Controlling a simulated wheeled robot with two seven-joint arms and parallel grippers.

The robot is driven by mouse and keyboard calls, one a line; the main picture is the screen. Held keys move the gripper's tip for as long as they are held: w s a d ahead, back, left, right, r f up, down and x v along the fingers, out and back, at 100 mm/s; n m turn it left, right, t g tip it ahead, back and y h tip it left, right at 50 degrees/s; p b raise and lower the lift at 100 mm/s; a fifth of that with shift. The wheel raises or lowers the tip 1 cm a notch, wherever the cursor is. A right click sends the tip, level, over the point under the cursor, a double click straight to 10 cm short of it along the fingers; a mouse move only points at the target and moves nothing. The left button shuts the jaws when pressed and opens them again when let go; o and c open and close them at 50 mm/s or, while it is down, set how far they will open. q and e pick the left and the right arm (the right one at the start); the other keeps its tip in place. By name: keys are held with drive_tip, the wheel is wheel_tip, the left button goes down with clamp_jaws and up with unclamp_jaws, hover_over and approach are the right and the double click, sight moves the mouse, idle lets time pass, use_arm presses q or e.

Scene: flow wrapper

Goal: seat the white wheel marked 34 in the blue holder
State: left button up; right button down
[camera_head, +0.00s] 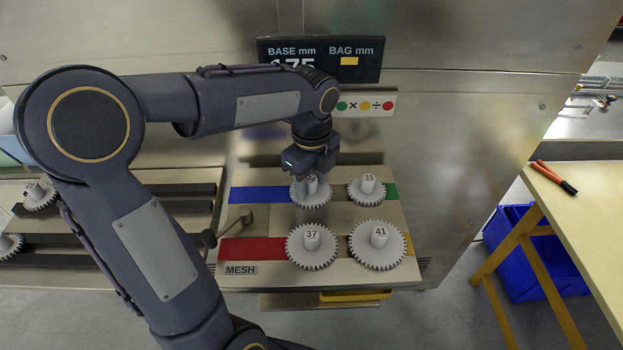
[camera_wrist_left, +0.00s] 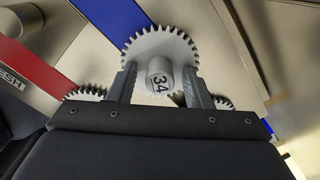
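The white wheel marked 34 (camera_head: 311,196) is at the right end of the blue strip (camera_head: 258,194) on the sloped panel, where the blue holder is. It looks flat to the panel, but the holder under it is hidden and I cannot tell whether the wheel touches down. My left gripper (camera_head: 312,174) is above it, pointing down. In the left wrist view the fingers (camera_wrist_left: 160,82) stand either side of the hub of wheel 34 (camera_wrist_left: 160,45), with narrow gaps showing, so the gripper looks open around it. My right gripper is not in view.
Wheel 31 (camera_head: 367,188) is close on the right, at the green strip (camera_head: 391,191). Wheels 37 (camera_head: 312,246) and 41 (camera_head: 377,246) are in front. A lever with a knob (camera_head: 228,225) stands left. More wheels (camera_head: 40,195) lie on dark rails at far left.

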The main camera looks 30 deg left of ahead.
use_arm(q)
wheel_tip(320, 180, up, 8)
drive_tip(key=shift+f+p, duration=0.1)
drive_tip(key=shift+p, duration=0.2)
idle(0.3)
idle(0.4)
